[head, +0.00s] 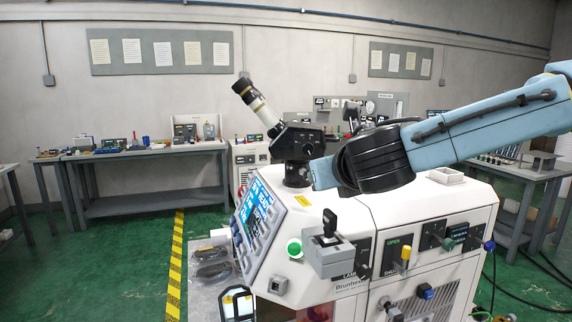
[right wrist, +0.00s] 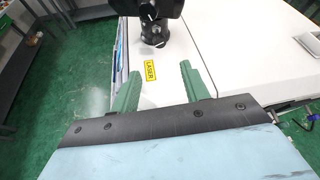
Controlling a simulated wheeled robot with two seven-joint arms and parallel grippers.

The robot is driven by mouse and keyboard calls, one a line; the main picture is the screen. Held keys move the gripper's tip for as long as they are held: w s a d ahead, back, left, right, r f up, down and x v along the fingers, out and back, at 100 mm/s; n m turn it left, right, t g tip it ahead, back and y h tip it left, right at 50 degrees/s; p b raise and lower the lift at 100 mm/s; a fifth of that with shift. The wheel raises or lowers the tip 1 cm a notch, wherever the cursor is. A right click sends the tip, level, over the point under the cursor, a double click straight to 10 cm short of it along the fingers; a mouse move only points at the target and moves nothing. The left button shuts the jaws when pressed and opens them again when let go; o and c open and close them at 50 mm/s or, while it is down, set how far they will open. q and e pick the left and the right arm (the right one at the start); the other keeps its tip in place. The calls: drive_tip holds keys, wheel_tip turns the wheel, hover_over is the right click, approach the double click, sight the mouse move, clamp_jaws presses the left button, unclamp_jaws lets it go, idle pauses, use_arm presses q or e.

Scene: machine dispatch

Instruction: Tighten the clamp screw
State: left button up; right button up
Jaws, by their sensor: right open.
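A black and white microscope-like eyepiece unit (head: 268,118) stands on a short black post (head: 297,174) on top of the white machine (head: 335,212). In the right wrist view the black post (right wrist: 154,33) stands beyond my fingertips. I cannot make out which part is the clamp screw. My right gripper (right wrist: 159,72) is open and empty, with its two green fingers above the white top, on either side of a yellow LASER label (right wrist: 150,71). In the head view my blue right arm crosses from the right and its fingers cannot be made out. My left gripper is not in view.
A screen panel (head: 258,215), a joystick box (head: 330,250) and a green button (head: 294,248) are on the machine's front. A workbench (head: 150,155) stands at the back left. Green floor is clear at the left.

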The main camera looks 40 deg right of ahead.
drive_tip(key=shift+w+d+f+n, duration=0.15)
drive_tip(key=shift+w+d+f, duration=0.15)
drive_tip(key=shift+w, duration=0.3)
drive_tip(key=shift+w+d+f+n, duration=0.2)
drive_tip(key=shift+w+d, duration=0.1)
drive_tip(key=shift+w, duration=0.25)
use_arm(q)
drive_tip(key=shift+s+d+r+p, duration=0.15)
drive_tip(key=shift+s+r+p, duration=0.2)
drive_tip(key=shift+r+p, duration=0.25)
use_arm(e)
drive_tip(key=x, duration=0.9)
drive_tip(key=shift+w, duration=0.35)
